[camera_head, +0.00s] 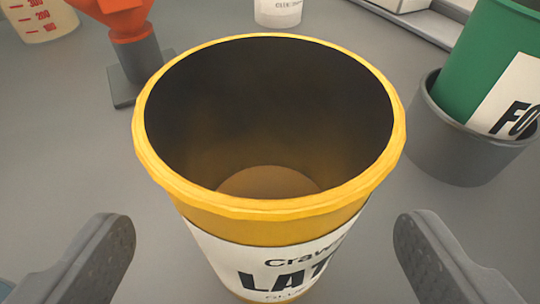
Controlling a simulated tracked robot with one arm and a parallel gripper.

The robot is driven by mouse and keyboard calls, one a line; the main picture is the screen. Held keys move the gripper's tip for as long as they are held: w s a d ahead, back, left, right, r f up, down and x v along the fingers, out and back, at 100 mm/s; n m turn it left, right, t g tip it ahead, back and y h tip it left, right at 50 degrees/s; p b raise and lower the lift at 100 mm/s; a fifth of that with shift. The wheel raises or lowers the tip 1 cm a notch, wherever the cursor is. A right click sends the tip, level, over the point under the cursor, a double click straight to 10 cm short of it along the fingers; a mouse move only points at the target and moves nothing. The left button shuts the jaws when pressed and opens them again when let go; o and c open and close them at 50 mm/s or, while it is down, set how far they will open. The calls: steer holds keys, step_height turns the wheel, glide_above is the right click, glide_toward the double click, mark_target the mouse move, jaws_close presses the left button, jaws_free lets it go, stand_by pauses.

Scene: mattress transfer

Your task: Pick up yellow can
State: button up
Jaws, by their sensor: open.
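The yellow can (275,208) stands upright on the grey surface in the middle of the view. It is open at the top, with a dark inside and a brownish bottom, and a white label with partly cut-off black lettering on its front. My gripper (265,250) is open, with one grey finger at the lower left and one at the lower right. The can is in line with the gap between the fingers, and neither finger appears to touch it. The lower front of the can is cut off by the frame edge.
A green can (482,62) sits in a grey round holder (455,142) at the right. An orange funnel-like part (125,18) on a grey stand (135,72) is at the upper left. A measuring beaker (40,18) and a white container (278,12) are at the back.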

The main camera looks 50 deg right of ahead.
steer(key=b+x, duration=0.2)
steer(key=x, duration=0.2)
steer(key=shift+d+f, duration=0.2)
steer(key=shift+d, duration=0.05)
steer(key=shift+w+d+f, duration=0.15)
steer(key=shift+w+d, duration=0.15)
steer(key=shift+w, duration=0.15)
steer(key=c, duration=1.2)
